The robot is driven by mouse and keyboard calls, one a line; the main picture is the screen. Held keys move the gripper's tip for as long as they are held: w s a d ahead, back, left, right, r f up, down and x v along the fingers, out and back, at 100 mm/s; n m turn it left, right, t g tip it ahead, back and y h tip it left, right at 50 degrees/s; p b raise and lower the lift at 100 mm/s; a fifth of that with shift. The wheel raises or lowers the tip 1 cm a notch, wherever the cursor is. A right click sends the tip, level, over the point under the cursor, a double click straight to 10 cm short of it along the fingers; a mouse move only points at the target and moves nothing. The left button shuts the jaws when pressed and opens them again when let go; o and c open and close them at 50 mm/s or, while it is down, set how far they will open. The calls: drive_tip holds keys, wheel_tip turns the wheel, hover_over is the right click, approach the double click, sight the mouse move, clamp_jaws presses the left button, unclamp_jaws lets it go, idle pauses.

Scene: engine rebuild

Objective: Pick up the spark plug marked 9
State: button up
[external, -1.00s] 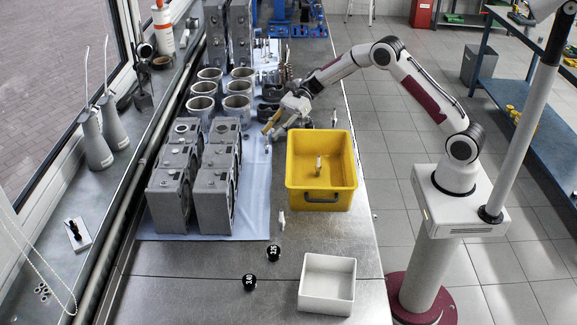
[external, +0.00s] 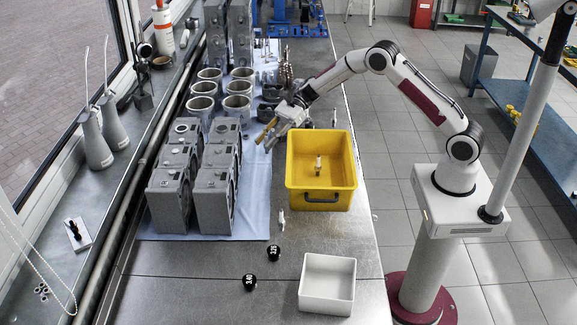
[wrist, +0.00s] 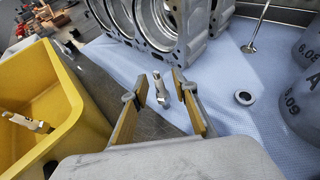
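My gripper (external: 267,137) is open above the edge of the blue cloth, left of the yellow bin. In the wrist view my gripper (wrist: 160,86) has its two fingers either side of a small white and metal spark plug (wrist: 162,98), which lies beyond the tips with no clear contact. Another spark plug (external: 318,165) is in the yellow bin (external: 325,198); it also shows in the wrist view (wrist: 28,122). A further spark plug (external: 281,220) is on the bench in front of the bin. I cannot read a number on any plug.
Grey engine blocks (external: 215,190) stand left of my gripper, with cylinder liners (external: 203,88) behind them. A ring (wrist: 245,97) and a valve (wrist: 256,32) are on the cloth.

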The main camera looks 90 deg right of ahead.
clamp_jaws()
drive_tip(key=shift+r, duration=0.1)
drive_tip(key=shift+r, duration=4.95)
